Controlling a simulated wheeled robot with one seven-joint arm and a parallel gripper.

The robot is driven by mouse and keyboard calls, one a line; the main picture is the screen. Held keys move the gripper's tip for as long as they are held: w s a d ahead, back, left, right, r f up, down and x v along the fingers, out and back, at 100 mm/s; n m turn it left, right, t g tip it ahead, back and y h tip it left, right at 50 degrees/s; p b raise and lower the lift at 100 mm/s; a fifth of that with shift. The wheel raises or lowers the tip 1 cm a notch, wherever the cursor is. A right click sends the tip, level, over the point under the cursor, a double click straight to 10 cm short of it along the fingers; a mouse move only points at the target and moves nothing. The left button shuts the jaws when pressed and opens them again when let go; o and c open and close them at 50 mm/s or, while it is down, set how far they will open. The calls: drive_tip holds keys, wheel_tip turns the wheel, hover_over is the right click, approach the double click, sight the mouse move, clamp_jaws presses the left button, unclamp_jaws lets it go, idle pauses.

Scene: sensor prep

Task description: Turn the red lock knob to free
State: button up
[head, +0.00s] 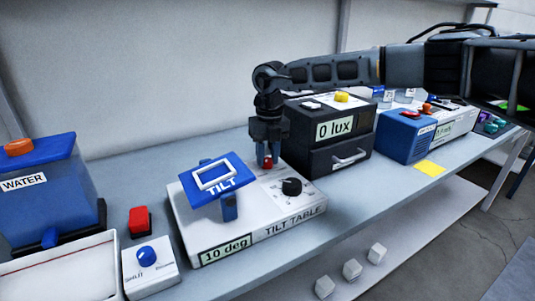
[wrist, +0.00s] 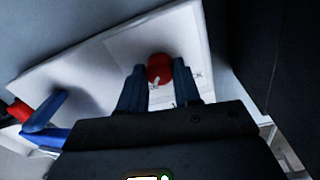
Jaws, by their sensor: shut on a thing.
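The red lock knob (head: 267,163) sits on top of the white tilt table box (head: 270,232), behind its black dial (head: 291,187). My gripper (head: 268,160) points down over the knob, with its fingers on either side of it. In the wrist view the red knob (wrist: 160,69) lies between the two fingertips of my gripper (wrist: 158,80), and a pale pointer mark shows on it. The gripper is shut on the knob. The lettering beside the knob is partly hidden by the fingers. The blue TILT plate (head: 218,180) stands left of the knob; the display reads 10 deg.
The black 0 lux box (head: 330,135) with a drawer handle stands close on the right. A blue WATER tank (head: 50,190), a red block (head: 139,219) and a blue-knobbed box (head: 150,268) are at left. Small white cubes (head: 351,268) lie on the lower shelf.

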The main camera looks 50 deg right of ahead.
sight(269, 159)
idle(0.3)
drive_tip(key=o, duration=1.1)
drive_tip(key=shift+c, duration=0.2)
drive_tip(key=shift+s+d+r+b, duration=0.1)
drive_tip(key=shift+r+b, duration=0.05)
drive_tip(key=shift+r, duration=1.8)
drive_tip(key=shift+d+r+b, duration=0.1)
drive_tip(key=shift+r+b, duration=0.05)
drive_tip(key=shift+r, duration=1.8)
